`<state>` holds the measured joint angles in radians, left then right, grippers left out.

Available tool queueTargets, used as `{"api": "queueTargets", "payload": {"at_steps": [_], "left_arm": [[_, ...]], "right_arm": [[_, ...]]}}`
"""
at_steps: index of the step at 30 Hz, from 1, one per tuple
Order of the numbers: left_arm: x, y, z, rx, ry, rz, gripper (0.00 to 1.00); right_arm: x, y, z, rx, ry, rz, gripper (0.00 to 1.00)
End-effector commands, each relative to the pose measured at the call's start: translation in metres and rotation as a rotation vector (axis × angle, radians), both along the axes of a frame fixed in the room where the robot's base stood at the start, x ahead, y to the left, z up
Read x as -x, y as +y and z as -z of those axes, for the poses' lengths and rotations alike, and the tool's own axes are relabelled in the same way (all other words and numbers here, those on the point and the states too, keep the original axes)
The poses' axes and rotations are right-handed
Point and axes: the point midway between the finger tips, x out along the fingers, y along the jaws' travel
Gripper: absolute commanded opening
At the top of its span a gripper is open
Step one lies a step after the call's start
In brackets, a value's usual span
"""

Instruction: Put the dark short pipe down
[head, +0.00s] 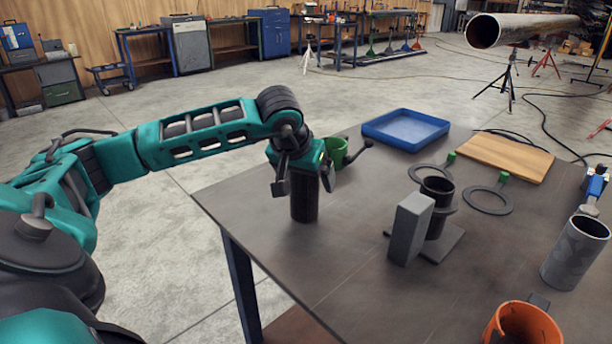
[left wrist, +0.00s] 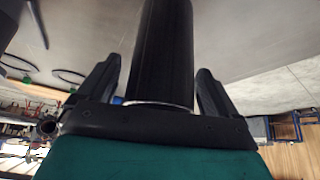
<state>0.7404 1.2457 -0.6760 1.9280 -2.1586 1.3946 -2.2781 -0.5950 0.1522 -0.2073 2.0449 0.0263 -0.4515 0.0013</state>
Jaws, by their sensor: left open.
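The dark short pipe (head: 304,208) stands upright on the table (head: 262,215), near its left edge. My left gripper (head: 304,183) is over its upper part, with one finger on each side. In the left wrist view the pipe (left wrist: 163,45) lies between the two spread fingers (left wrist: 158,80), and a gap shows on both sides of it. The left gripper is open. The pipe's upper end is hidden by the gripper in the head view. My right gripper is not in view.
A grey block (head: 409,230) and a dark flanged pipe (head: 437,188) stand to the right.

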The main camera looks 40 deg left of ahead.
Motion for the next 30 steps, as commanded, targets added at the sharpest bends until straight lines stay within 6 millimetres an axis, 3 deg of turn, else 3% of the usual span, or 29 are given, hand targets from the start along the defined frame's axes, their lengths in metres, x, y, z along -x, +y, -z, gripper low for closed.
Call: {"api": "queueTargets", "payload": {"at_steps": [8, 21, 30], "left_arm": [[0.002, -0.001, -0.009, 0.000, -0.002, 0.001, 0.93], [0.044, -0.014, -0.086, -0.002, -0.005, 0.001, 0.93], [0.057, -0.018, -0.107, 0.000, -0.001, 0.000, 0.93]], "right_arm": [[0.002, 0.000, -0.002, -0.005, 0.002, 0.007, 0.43], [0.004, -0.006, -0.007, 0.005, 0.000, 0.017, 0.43], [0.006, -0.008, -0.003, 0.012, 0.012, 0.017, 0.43]]}}
